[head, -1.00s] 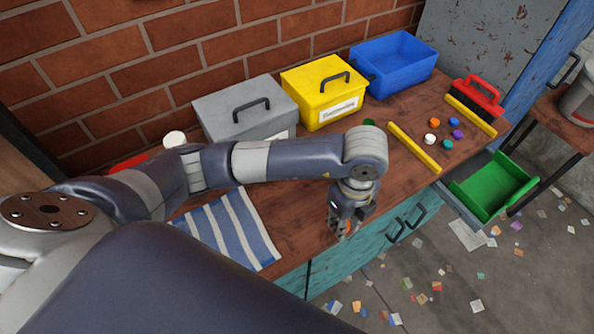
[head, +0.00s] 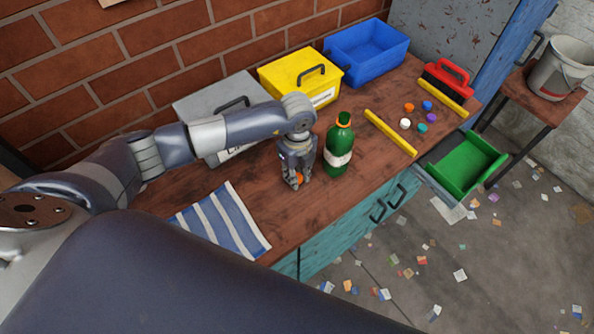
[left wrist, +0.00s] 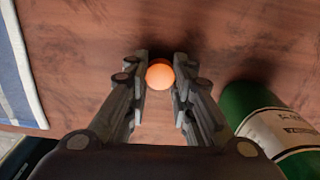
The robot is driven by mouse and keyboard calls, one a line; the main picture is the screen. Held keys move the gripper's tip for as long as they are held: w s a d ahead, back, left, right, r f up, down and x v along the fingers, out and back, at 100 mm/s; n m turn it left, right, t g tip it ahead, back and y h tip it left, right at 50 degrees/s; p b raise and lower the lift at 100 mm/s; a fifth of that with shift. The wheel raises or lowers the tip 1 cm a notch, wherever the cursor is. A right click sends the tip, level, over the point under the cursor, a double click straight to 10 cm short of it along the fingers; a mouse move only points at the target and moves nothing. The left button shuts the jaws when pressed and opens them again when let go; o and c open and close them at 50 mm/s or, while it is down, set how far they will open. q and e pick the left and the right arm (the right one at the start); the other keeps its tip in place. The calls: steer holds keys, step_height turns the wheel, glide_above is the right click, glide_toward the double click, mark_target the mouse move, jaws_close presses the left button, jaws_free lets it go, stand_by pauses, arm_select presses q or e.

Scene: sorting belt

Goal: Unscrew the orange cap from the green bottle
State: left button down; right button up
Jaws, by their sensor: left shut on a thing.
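The cap is off the bottle. I cannot tell whether it touches the bench. My right gripper is not in view.
A striped cloth (head: 222,222) lies left of the gripper. Grey (head: 205,103), yellow (head: 292,73) and blue (head: 366,57) bins line the wall. A yellow bar (head: 390,133), several loose caps and a red brush (head: 447,78) lie to the right.

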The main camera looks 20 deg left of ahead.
arm_select(q)
steer(key=shift+f, duration=0.1)
steer(key=shift+f, duration=0.15)
steer(key=c, duration=1.4)
jaws_free()
steer(key=shift+r, duration=0.55)
step_height(320, 180, up, 11)
steer(key=b, duration=0.2)
steer(key=shift+r, duration=0.2)
